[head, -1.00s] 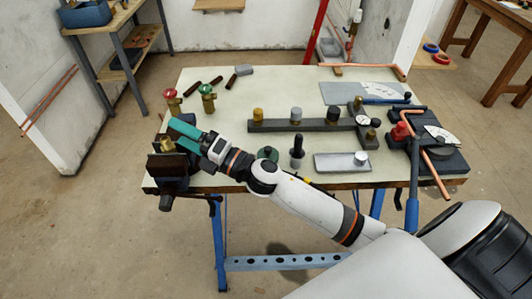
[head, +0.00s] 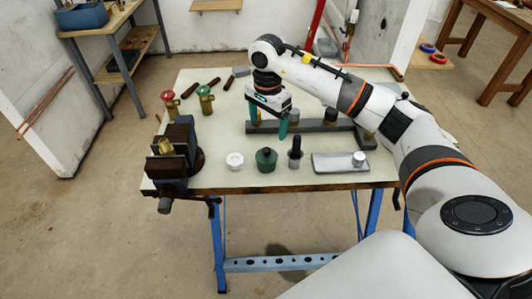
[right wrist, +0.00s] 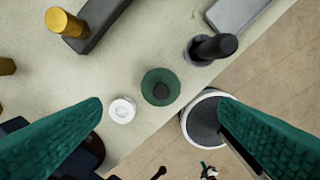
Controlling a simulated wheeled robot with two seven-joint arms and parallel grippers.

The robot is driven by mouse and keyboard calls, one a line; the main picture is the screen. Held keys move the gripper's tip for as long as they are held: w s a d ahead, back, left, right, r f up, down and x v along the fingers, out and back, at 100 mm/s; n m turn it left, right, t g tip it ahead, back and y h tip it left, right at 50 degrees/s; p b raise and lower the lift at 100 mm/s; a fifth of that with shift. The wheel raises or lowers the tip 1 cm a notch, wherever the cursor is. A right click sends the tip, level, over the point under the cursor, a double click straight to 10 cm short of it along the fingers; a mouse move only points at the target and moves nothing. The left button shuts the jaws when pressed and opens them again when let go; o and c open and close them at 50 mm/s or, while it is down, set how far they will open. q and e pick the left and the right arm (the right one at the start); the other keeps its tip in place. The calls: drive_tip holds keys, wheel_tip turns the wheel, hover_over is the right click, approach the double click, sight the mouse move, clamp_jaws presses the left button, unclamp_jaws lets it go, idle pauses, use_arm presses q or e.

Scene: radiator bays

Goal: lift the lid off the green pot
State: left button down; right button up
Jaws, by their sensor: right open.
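The green pot (head: 266,161) stands upright near the front edge of the bench, with a dark knob on top. In the right wrist view the green pot (right wrist: 149,76) shows from above as a green disc with the dark knob (right wrist: 161,91) at its middle. My right gripper (head: 268,120) points down above the bench, behind the pot in the head view, with its teal fingers apart and empty. In the right wrist view the pot lies between the two finger lines of the gripper (right wrist: 160,102), with nothing held. My left gripper is not in view.
A small white round piece (head: 234,161) stands left of the pot, and a dark upright handled piece (head: 295,152) close on its right. A vise (head: 172,160) is at the left edge. A metal plate (head: 330,163) lies right. A dark bar (head: 318,126) with fittings lies behind.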

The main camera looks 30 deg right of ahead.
sight(267, 149)
wheel_tip(267, 149, down, 5)
drive_tip(key=shift+r+p, duration=0.1)
drive_tip(key=shift+p, duration=0.5)
drive_tip(key=f, duration=0.1)
drive_tip(key=f+p, duration=0.1)
drive_tip(key=f, duration=0.1)
drive_tip(key=f+p, duration=0.1)
drive_tip(key=f, duration=0.1)
drive_tip(key=shift+s+a, duration=0.2)
drive_tip(key=shift+a, duration=0.1)
drive_tip(key=shift+f, duration=0.25)
drive_tip(key=c, duration=1)
